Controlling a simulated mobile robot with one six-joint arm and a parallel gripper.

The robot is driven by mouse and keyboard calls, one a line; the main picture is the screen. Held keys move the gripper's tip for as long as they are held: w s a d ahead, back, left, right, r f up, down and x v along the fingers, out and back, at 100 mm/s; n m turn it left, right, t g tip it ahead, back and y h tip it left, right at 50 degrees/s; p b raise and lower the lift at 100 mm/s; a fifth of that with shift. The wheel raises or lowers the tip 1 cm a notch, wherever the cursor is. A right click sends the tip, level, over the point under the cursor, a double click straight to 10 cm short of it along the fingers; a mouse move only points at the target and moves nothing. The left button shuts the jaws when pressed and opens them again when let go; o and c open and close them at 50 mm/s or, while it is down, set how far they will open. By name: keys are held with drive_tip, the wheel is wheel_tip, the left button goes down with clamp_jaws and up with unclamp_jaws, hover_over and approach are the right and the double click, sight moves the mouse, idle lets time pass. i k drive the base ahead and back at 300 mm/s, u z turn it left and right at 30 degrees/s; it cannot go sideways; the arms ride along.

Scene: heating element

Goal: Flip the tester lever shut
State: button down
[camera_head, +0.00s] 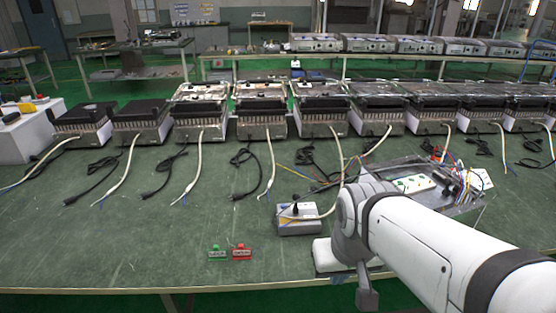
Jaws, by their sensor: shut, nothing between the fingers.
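A small grey box (298,226), which looks like the tester, sits on the green table near the middle, just left of my arm. A dark part and a black cord show on its top, and a pale cable runs to its right side. It is too small to tell the lever's position. My white arm reaches in from the lower right, and its bent joint is just right of the box.
A metal tray (462,209) with a white panel and coloured wires lies behind my arm. A row of heating units (262,108) with loose cables stands along the back. Green (217,253) and red (241,252) tags stand near the front edge. The table's left front is clear.

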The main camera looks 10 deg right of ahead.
sight(295, 196)
drive_tip(key=i, duration=0.9)
drive_tip(key=z, duration=0.05)
